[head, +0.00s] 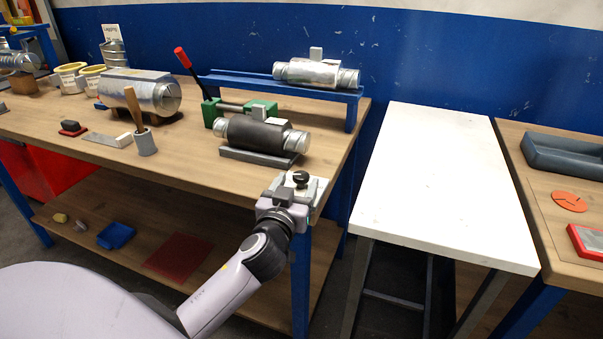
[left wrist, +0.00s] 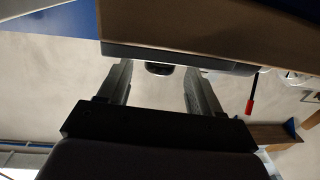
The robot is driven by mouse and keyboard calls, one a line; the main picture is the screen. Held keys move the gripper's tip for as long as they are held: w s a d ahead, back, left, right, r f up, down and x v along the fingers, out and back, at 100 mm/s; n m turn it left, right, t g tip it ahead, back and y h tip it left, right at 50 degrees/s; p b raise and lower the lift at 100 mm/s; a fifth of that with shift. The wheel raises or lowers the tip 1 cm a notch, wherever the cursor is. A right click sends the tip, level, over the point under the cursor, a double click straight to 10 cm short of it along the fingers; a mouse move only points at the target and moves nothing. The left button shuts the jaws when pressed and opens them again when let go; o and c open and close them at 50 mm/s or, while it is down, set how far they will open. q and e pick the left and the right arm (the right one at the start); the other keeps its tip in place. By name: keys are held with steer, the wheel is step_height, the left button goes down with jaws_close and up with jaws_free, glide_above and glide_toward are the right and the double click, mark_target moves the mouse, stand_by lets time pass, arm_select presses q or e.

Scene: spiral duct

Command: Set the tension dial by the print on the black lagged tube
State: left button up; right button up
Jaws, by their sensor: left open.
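The black lagged tube (head: 257,134) lies on a grey stand on the wooden bench, with bare metal ends. No print is readable on it from here. A small black knob (head: 300,178), which looks like the tension dial, sits on a light plate at the bench's front right corner. My left gripper (head: 285,195) is at this corner, just in front of the knob. In the left wrist view its two dark fingers (left wrist: 158,80) are apart, with a dark knob-like part (left wrist: 159,68) showing between their tips. My right gripper is in neither view.
A green tool with a red-handled lever (head: 182,58) stands behind the black tube. A blue rail (head: 230,82) carries a metal tube. A grey cup (head: 146,143) holds a wooden handle. The white table (head: 430,180) to the right is clear.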

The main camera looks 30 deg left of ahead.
mark_target(298, 181)
arm_select(q)
steer(key=shift+x, duration=1.9)
steer(key=c, duration=1)
steer(key=shift+h+p, duration=0.3)
